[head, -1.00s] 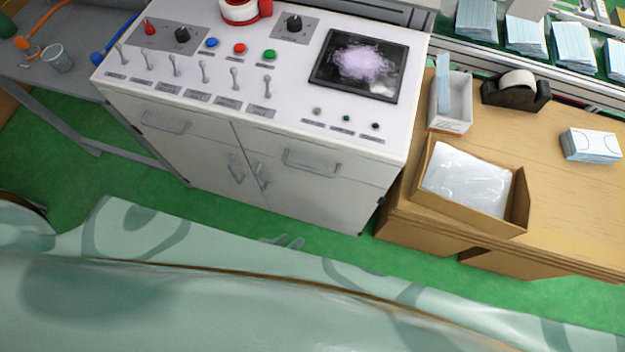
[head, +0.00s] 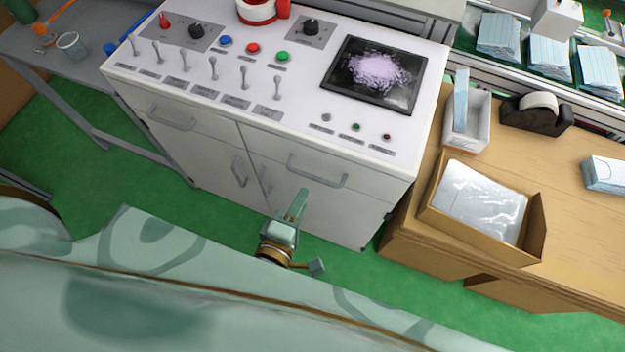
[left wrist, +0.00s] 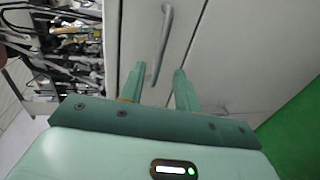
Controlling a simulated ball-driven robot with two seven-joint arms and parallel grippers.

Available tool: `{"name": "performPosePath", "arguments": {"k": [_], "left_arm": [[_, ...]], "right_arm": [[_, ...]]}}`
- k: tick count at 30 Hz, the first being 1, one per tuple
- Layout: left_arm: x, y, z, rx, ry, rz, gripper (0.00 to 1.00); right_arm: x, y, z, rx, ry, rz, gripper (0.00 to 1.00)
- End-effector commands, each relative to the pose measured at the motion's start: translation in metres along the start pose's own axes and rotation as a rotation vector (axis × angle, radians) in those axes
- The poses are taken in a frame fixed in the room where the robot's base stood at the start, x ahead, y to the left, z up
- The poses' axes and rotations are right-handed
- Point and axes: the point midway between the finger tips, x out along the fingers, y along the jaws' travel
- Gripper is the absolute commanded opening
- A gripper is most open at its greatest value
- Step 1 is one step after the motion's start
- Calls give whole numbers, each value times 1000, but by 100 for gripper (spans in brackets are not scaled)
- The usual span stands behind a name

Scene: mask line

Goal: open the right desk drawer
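The white control desk (head: 215,165) has two drawers side by side above two doors. The right drawer (head: 272,152) looks shut, with its grey bar handle (head: 317,172) clear of any finger in the head view. My left gripper (head: 297,206) is just below this handle, in front of the right door. In the left wrist view my left gripper (left wrist: 159,72) has its two fingers apart with nothing between them. A bar handle (left wrist: 164,45) lies beyond the fingertips there; I cannot tell which one it is. My right gripper is out of view.
A wooden table (head: 560,215) with an open cardboard box (head: 532,220) stands close on the desk's right. A grey table (head: 45,70) stands at the left. Switches, buttons and a screen (head: 375,75) cover the desk top. Green floor (head: 215,215) is free before the desk.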

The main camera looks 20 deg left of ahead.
Motion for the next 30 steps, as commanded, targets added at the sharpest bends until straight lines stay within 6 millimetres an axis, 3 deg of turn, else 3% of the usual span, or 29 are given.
{"name": "performPosePath", "arguments": {"k": [3,9,21,24,25,30], "left_arm": [[28,-2,0,-2,1,0,32],[57,-1,0,0,0,-1,32],[66,0,0,2,-1,-1,32],[65,0,0,2,-1,-1,4],[65,0,0,2,-1,-1,0],[65,0,0,2,-1,-1,0]], "right_arm": [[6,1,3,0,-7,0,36],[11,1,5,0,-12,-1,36],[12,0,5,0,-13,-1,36],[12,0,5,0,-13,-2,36],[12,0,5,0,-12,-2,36],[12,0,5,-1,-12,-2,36]]}}
